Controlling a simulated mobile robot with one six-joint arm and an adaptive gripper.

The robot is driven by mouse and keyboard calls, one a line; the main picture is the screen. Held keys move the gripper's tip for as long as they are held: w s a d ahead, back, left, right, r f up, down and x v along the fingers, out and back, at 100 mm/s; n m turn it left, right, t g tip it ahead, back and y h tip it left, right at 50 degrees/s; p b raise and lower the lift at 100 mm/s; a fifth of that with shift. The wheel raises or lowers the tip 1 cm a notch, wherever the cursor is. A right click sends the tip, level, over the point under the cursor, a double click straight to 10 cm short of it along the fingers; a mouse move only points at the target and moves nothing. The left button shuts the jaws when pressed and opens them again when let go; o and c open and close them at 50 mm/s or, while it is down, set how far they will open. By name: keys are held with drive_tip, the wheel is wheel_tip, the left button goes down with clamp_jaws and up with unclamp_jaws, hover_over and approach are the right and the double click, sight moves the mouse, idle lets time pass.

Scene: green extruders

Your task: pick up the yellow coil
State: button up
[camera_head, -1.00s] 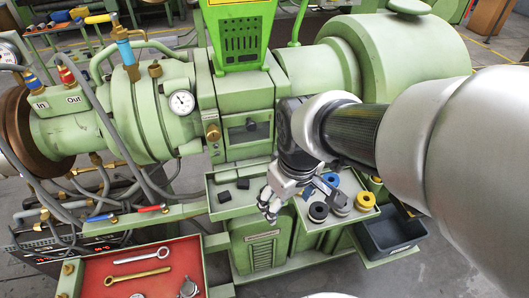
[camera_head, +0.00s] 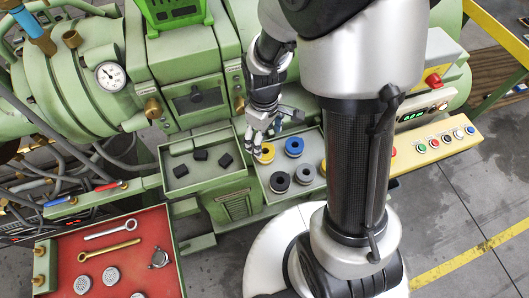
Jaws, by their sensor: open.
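A yellow coil (camera_head: 265,153) sits at the back left of the green tray (camera_head: 259,196). My gripper (camera_head: 258,143) is at this coil, with its fingers pointing down and covering part of it. The gripper is open, and I see nothing held in it. I cannot tell whether the fingertips touch the coil. A second yellow piece (camera_head: 323,167) shows at the tray's right side, partly hidden by my arm.
A blue coil (camera_head: 294,146) stands right of the yellow one. Dark coils (camera_head: 279,182) (camera_head: 305,174) sit in front. A left tray (camera_head: 203,183) holds black blocks (camera_head: 200,155). A red tray (camera_head: 150,230) holds wrenches. The green machine (camera_head: 185,70) stands close behind.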

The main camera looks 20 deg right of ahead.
drive_tip(key=b, duration=0.1)
hover_over(264, 149)
drive_tip(key=s, duration=0.1)
wheel_tip(264, 149, down, 4)
drive_tip(key=shift+a+f, duration=0.1)
drive_tip(key=shift+a, duration=0.05)
drive_tip(key=shift+w+f+b, duration=0.15)
drive_tip(key=shift+f+b, duration=0.2)
drive_tip(key=shift+f, duration=0.55)
drive_tip(key=shift+w+f+b, duration=0.2)
drive_tip(key=shift+f+b, duration=0.2)
drive_tip(key=shift+f, duration=0.55)
drive_tip(key=shift+w+f+b, duration=0.15)
drive_tip(key=shift+f+b, duration=0.2)
drive_tip(key=shift+f, duration=0.55)
drive_tip(key=shift+r, duration=0.1)
drive_tip(key=shift+c, duration=0.5)
drive_tip(key=c, duration=1.1)
